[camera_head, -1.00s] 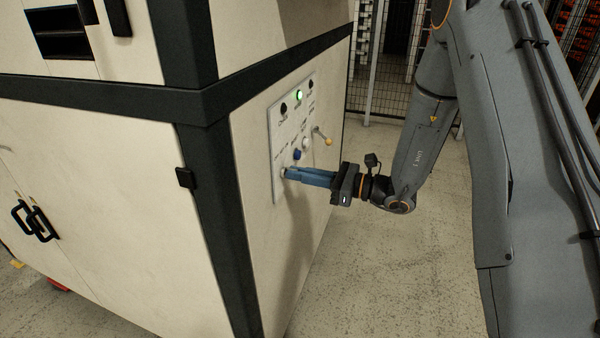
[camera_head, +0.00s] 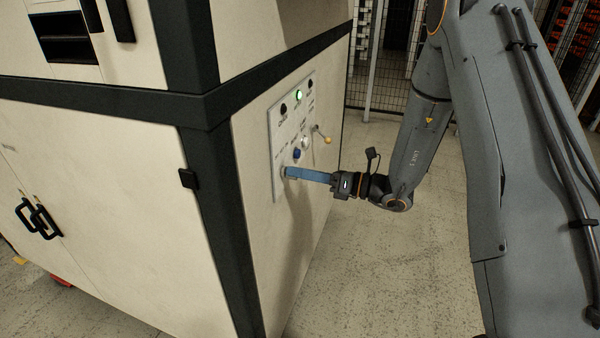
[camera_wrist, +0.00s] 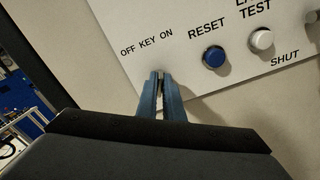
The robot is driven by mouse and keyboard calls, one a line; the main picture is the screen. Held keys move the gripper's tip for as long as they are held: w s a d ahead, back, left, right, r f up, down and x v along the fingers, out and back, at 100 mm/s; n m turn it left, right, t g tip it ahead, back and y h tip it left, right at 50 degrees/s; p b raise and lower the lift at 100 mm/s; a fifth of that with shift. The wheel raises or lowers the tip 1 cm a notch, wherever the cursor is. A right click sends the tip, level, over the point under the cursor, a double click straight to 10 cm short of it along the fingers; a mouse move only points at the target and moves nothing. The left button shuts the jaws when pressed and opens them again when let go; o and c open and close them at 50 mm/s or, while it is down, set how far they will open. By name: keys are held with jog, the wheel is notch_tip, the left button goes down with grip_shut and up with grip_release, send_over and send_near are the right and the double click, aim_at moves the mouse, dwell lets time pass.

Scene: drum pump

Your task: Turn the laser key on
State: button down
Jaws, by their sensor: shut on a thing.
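The control panel (camera_head: 276,155) is a white plate on the side of the cream cabinet. In the wrist view the panel (camera_wrist: 130,22) carries the label OFF KEY ON. My gripper (camera_head: 288,172) reaches the panel's lower left with its blue fingers. In the wrist view my gripper (camera_wrist: 160,78) is shut at the key position, just below that label. The laser key itself is hidden between the fingertips, so its angle cannot be seen. The wrist view appears tilted relative to the panel lettering.
The blue RESET button (camera_wrist: 214,57) and the white test button (camera_wrist: 262,39) sit to the right of the fingers. A green lamp (camera_head: 299,95) glows at the panel's top. The floor (camera_head: 400,260) below my arm is clear.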

dwell(0.3)
jog(key=c, duration=1.9)
grip_release()
jog(key=b+v, duration=0.2)
jog(key=v, duration=0.6)
